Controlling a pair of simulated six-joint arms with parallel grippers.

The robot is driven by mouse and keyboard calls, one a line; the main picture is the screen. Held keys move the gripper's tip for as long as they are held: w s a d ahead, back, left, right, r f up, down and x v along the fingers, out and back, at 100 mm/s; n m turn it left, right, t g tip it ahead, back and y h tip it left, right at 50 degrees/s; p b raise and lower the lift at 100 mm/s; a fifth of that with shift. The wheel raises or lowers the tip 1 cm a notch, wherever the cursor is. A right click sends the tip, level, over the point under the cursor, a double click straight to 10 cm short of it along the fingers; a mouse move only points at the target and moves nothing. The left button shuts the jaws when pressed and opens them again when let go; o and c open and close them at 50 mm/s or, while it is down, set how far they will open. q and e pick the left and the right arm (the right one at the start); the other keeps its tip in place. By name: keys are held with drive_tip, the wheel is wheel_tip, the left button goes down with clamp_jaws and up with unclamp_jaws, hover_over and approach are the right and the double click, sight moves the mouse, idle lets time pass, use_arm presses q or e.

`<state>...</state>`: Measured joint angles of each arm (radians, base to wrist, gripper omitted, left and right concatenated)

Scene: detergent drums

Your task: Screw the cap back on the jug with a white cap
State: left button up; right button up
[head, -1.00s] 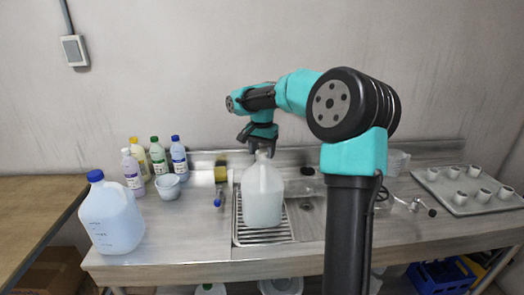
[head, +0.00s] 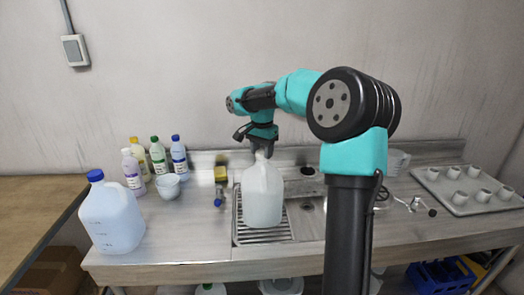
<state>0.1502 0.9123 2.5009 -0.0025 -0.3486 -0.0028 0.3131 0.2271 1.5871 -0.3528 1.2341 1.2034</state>
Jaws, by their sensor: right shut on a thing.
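The white-capped jug (head: 263,195) is a translucent white jug standing upright on the ribbed drainboard of the sink, in the middle of the head view. My right gripper (head: 263,153) points down at the jug's mouth, with its fingers closed at the neck. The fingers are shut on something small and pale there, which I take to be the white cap. The fingers hide most of it, so I cannot tell how it sits on the neck. My left gripper is not in view.
A blue-capped jug (head: 112,215) stands at the left end of the steel counter. Several bottles (head: 158,157), a white bowl (head: 168,187) and a yellow item (head: 221,173) are behind. A tray (head: 440,190) of small cups lies at the right.

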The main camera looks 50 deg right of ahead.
drive_tip(key=m, duration=0.4)
drive_tip(key=shift+f, duration=0.1)
drive_tip(key=m, duration=0.4)
drive_tip(key=o, duration=1.4)
drive_tip(key=shift+o, duration=0.2)
drive_tip(key=shift+r, duration=4.1)
